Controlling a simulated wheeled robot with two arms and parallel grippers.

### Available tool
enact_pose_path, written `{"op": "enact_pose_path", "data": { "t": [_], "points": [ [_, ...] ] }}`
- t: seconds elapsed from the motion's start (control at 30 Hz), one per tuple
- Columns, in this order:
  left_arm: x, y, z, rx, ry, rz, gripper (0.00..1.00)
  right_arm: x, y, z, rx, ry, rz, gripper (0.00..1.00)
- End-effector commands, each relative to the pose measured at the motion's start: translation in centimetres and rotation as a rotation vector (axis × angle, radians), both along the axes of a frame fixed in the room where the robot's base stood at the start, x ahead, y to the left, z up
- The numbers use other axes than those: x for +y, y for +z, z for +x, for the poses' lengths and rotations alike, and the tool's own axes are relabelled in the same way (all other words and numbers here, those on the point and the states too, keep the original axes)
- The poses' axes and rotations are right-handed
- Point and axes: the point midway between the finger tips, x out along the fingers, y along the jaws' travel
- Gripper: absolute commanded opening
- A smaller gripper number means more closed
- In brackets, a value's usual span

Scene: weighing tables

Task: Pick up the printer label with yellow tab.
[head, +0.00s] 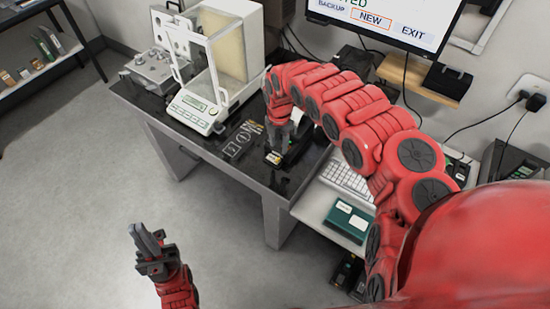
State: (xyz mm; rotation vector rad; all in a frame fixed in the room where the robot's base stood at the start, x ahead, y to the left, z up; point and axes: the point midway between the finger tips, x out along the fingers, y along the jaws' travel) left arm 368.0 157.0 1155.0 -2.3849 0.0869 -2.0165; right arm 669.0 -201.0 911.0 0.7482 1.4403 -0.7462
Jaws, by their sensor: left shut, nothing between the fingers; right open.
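My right arm reaches over the dark weighing table. Its gripper (275,152) points down beside a small dark device (304,146), probably the printer. A small yellow patch shows beside the gripper, but it is too small to tell whether it is the label's tab. The printer label itself cannot be made out; my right gripper and arm hide part of this spot. The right gripper is open, and nothing is seen held in it. My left gripper (148,243) is shut and empty, over the floor in front of the table.
An analytical balance (200,105) with a glass draft shield stands left of my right gripper. A keyboard (347,179) and a green box (348,220) sit on the lower desk at right. A monitor (385,18) hangs above. The floor at left is clear.

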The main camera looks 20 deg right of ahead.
Motion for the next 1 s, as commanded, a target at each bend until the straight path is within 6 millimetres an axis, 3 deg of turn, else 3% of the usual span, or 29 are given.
{"op": "enact_pose_path", "data": {
  "t": [0.33, 0.63, 1.0],
  "points": [
    [0.0, 0.4, 0.0, 0.0, 0.0, 0.0, 0.0, 0.2, -2.4, 0.0, 0.0, 0.001, 0.004, 0.47],
    [0.0, 0.9, 0.0, 0.0, 0.0, 0.0, 0.0, 0.2, -6.0, -0.1, 0.002, 0.001, 0.003, 0.47],
    [0.0, 0.9, 0.0, 0.0, 0.0, 0.0, 0.0, -0.1, -6.6, 0.0, -0.001, -0.001, -0.002, 0.46]
  ]
}}
